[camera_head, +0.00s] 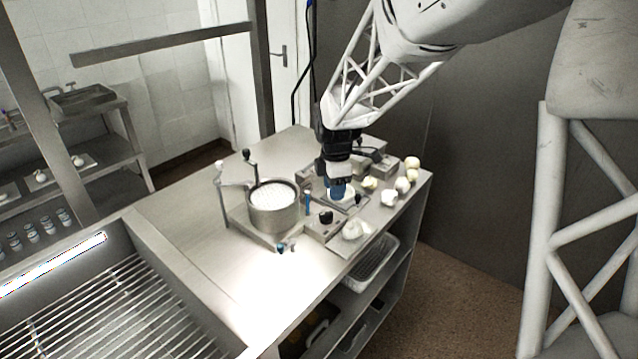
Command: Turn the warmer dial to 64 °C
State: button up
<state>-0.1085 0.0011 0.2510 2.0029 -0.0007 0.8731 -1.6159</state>
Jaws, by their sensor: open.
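A steel pot (272,222) of white contents stands on a flat grey unit on the steel table. A black knob (326,217), which looks like the warmer dial, sits at the right of the pot. Its pointer and any °C marks are too small to read. My gripper (338,194) points down, above and a little right of the knob, apart from it. Its blue fingers are open, and the space between them is hard to see. I see nothing held.
Several pale round items (402,184) lie along the table's right edge, with a whitish lump (354,230) nearer the front. A small blue upright piece (308,203) stands between pot and gripper. The table's front left is clear. A wire rack (110,315) is at lower left.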

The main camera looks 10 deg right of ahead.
aim_at(330, 212)
jog(key=shift+w+a+f+n, duration=0.2)
jog(key=shift+w+f+n, duration=0.1)
jog(key=shift+w+f, duration=0.15)
jog(key=shift+w+a+f+n, duration=0.15)
jog(key=shift+w+f+n, duration=0.2)
jog(key=shift+w, duration=0.2)
jog(key=shift+f, duration=3.9)
jog(key=shift+c, duration=0.3)
grip_shut()
